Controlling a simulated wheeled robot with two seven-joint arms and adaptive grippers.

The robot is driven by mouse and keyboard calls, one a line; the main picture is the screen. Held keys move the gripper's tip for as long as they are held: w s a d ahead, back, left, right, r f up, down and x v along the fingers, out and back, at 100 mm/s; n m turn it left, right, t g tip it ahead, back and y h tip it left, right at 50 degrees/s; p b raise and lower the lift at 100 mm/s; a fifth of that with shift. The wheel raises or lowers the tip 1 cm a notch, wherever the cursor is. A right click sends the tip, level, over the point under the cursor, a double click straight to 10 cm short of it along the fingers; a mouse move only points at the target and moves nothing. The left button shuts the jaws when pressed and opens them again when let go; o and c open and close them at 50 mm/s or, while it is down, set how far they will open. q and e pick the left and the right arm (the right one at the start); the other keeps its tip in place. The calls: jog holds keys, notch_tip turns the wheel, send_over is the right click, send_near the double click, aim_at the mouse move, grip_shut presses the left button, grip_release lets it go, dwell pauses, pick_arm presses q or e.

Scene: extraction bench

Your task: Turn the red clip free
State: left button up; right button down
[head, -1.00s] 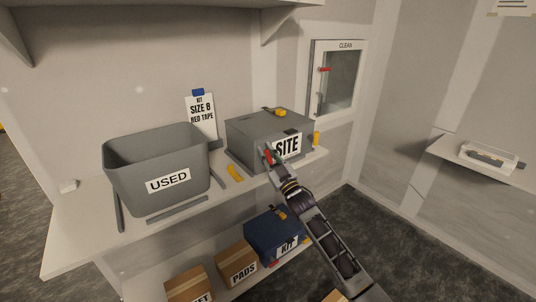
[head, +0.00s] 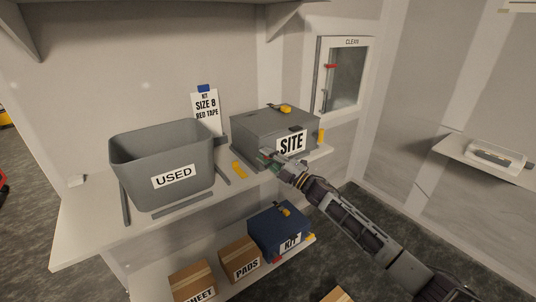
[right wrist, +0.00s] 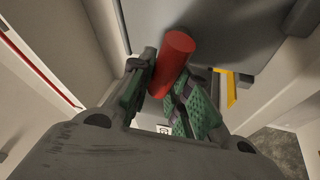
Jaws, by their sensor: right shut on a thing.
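The red clip (right wrist: 174,62) is a smooth red cylinder in the right wrist view. It sits between the green-padded fingers of my right gripper (right wrist: 165,92), which is shut on it. In the head view my right gripper (head: 270,157) is at the front left of the grey SITE box (head: 254,146), and the fingers mostly hide the clip there. The clip is close against the grey box face in the wrist view. How it is fastened is hidden. My left gripper is not in view.
A grey USED bin (head: 135,182) stands left on the bench, with a yellow piece (head: 239,170) between bin and box. A KIT card (head: 206,112) stands behind. A blue KIT box (head: 270,230) and cartons are on the lower shelf. A CLEAN cabinet (head: 343,80) hangs at right.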

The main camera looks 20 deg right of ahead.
jog(key=n, duration=0.1)
jog(key=n+g, duration=0.1)
jog(key=n, duration=0.1)
jog(key=shift+a+f, duration=0.1)
jog(key=shift+f, duration=0.25)
jog(key=shift+f+n+g+p, duration=0.1)
jog(key=shift+n+g+p, duration=0.3)
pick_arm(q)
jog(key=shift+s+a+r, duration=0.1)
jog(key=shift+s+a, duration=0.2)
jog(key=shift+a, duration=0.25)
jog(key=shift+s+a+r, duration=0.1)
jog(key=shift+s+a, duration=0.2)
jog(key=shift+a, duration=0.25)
pick_arm(e)
jog(key=shift+f+n, duration=0.15)
jog(key=shift+n, duration=0.25)
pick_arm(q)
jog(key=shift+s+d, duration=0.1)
